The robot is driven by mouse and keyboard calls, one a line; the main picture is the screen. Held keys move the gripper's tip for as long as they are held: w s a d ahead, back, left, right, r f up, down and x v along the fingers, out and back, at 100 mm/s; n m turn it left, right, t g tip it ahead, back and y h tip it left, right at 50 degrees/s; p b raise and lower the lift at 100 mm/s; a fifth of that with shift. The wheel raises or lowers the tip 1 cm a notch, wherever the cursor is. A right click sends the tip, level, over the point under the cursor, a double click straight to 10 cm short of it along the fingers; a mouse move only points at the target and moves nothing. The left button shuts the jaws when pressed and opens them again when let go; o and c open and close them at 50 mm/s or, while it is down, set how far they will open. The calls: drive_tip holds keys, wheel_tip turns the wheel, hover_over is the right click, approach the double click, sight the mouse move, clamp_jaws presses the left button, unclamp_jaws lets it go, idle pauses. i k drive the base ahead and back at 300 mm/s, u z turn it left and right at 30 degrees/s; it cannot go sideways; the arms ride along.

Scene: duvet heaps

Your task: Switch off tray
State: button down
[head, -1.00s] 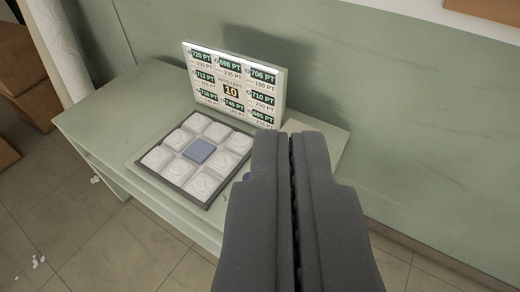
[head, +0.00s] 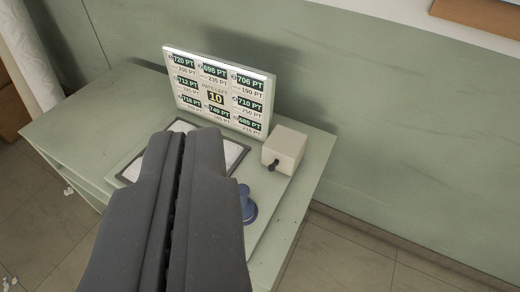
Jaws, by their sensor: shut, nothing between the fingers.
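A blue round knob-like thing (head: 248,205) is partly hidden by my gripper's right side. My gripper (head: 183,134) is shut and empty, in front of the tray in this view.
The green table (head: 75,110) has bare room at its left and a narrow strip at its right edge. A green wall (head: 400,140) rises behind it. A white rolled or padded thing (head: 40,50) leans at the upper left. Tiled floor (head: 345,255) lies at the right.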

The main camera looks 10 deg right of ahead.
sight(271, 168)
drive_tip(key=i, duration=0.85)
drive_tip(key=z, duration=0.05)
